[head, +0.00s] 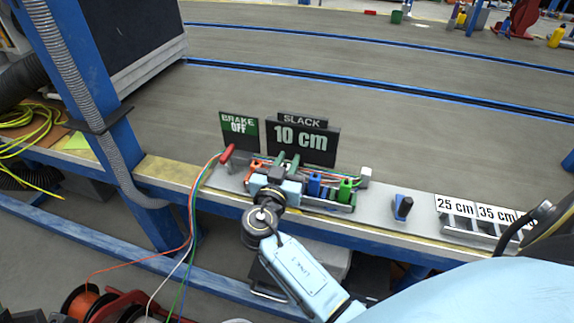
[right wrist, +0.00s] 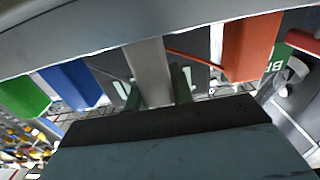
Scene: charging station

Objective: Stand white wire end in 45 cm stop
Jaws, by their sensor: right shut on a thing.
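My right gripper (head: 275,185) is over the row of coloured blocks on the bench. In the right wrist view a pale grey-white piece (right wrist: 149,72), seemingly the white wire end, stands between the jaws, which are shut on it; the head view hides it. The white wire (head: 186,258) hangs with orange, blue and green wires off the bench's front. The stop rack (head: 480,228) at the right carries labels 25 cm (head: 455,207) and 35 cm (head: 497,213). The 45 cm stop is hidden behind my arm parts. My left gripper is not in view.
A blue block (head: 314,185) and a green block (head: 345,190) stand right of the gripper. Behind are a BRAKE OFF sign (head: 239,128) and a SLACK 10 cm display (head: 302,140). A blue post (head: 85,90) rises at left.

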